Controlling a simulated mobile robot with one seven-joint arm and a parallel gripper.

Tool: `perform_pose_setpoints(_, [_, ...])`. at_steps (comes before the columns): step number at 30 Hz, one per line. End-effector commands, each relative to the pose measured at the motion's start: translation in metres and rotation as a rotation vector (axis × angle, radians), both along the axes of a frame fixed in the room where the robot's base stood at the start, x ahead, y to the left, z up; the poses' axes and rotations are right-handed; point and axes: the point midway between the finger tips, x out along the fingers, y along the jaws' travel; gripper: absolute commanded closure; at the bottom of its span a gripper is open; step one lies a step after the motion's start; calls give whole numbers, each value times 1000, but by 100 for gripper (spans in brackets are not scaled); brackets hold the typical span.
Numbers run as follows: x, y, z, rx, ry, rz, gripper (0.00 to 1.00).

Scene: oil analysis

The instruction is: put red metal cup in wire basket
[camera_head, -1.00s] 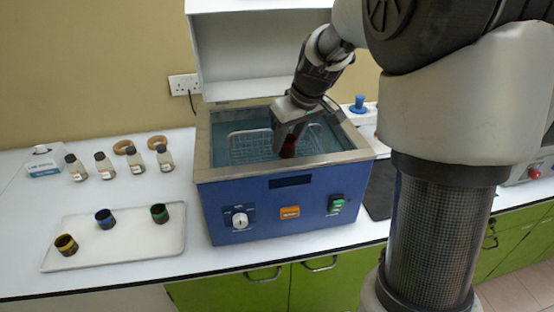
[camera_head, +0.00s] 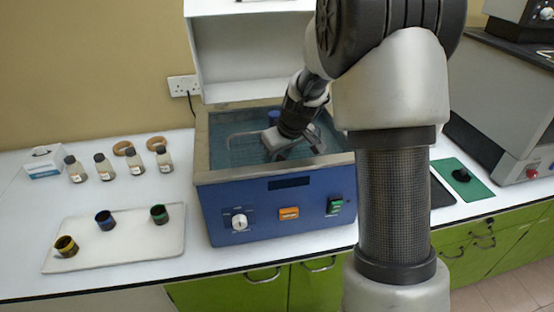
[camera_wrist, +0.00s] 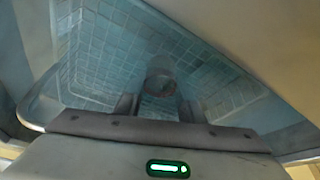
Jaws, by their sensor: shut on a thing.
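The wire basket (camera_head: 240,143) sits inside the blue bath (camera_head: 278,208), and its mesh spans much of the wrist view (camera_wrist: 105,58). My gripper (camera_wrist: 158,106) is over the basket, inside the bath opening. It is shut on the red metal cup (camera_wrist: 161,78), which looks grey and dull in the wrist view, with a darker, slightly reddish end. The cup is seen against the basket mesh; whether it touches the mesh I cannot tell. In the head view my gripper (camera_head: 277,143) points down-left and hides the cup.
A white tray (camera_head: 125,250) with yellow, blue and green cups is at the left. Several bottles (camera_head: 104,166) stand behind it. The bath's raised lid (camera_head: 250,60) is at the back. A green mat (camera_head: 468,185) lies at the right.

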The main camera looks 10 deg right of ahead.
Motion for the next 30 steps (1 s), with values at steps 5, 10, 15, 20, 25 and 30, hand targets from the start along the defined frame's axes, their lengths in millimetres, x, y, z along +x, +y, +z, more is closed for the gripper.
perform_pose_setpoints(5, [0,0,-3,0,0,0,88])
perform_pose_setpoints(10, [0,0,-2,0,0,1,47])
perform_pose_setpoints(15, [0,0,-2,0,0,0,47])
perform_pose_setpoints(20, [0,0,1,0,0,0,47])
perform_pose_setpoints(25, [-5,-3,20,0,-5,-1,47])
perform_pose_setpoints(30, [-19,-8,55,1,-7,0,47])
